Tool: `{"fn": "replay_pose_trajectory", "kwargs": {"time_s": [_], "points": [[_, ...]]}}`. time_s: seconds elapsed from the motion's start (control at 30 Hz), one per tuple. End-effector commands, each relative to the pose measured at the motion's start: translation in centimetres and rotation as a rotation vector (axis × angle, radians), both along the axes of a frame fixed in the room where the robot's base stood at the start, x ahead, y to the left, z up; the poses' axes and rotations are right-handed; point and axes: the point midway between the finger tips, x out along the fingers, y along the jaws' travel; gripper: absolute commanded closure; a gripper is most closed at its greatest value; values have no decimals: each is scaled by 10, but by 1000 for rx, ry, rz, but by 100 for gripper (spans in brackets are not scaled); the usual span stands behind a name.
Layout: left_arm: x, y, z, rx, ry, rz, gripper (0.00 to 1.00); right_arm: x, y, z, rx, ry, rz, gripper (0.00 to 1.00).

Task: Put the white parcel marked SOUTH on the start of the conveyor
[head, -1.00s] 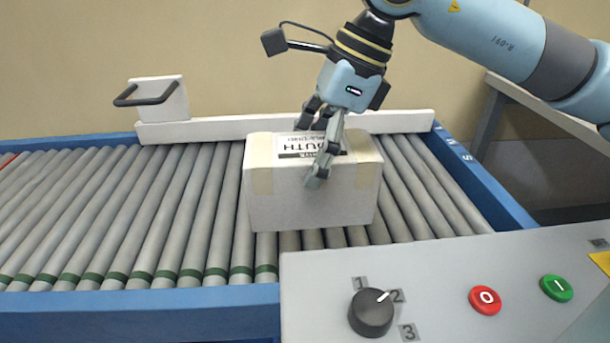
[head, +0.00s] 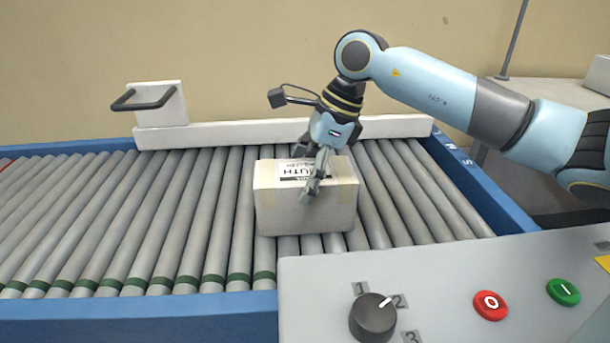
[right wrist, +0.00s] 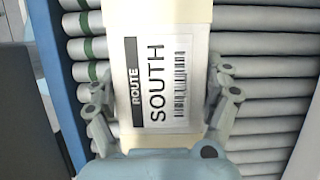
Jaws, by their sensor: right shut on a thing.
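The white parcel marked SOUTH (head: 305,212) is upright at the right part of the roller conveyor (head: 150,215), low at the rollers. Whether its underside touches them I cannot tell. Its ROUTE SOUTH label with a barcode faces up and reads clearly in the right wrist view (right wrist: 160,85). My right gripper (head: 304,175) is shut on the parcel from above, with fingers on its near and far sides. In the right wrist view the fingers lie along both sides of the box. My left gripper is not in view.
A grey control panel with a black dial (head: 372,317), a red button (head: 490,305) and a green button (head: 563,291) stands in front. A white guide rail (head: 250,131) runs behind the rollers, with a black-handled block (head: 160,103). Rollers left of the parcel are clear.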

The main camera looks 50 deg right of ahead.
Motion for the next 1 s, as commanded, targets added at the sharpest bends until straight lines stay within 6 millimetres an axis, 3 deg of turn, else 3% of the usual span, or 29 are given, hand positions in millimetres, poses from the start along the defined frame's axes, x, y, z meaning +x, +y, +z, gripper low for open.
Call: {"fn": "replay_pose_trajectory", "kwargs": {"time_s": [0.17,0.2,0.33,0.7,1.0], "points": [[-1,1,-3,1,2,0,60,0,0,-2,0,-2,1,69],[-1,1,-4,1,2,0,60,0,0,-3,-1,1,0,16],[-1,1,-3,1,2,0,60,0,0,-2,0,0,0,0],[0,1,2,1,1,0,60,-1,-1,4,-2,-1,-1,0],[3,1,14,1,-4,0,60,-16,-21,61,-11,1,2,0]]}}
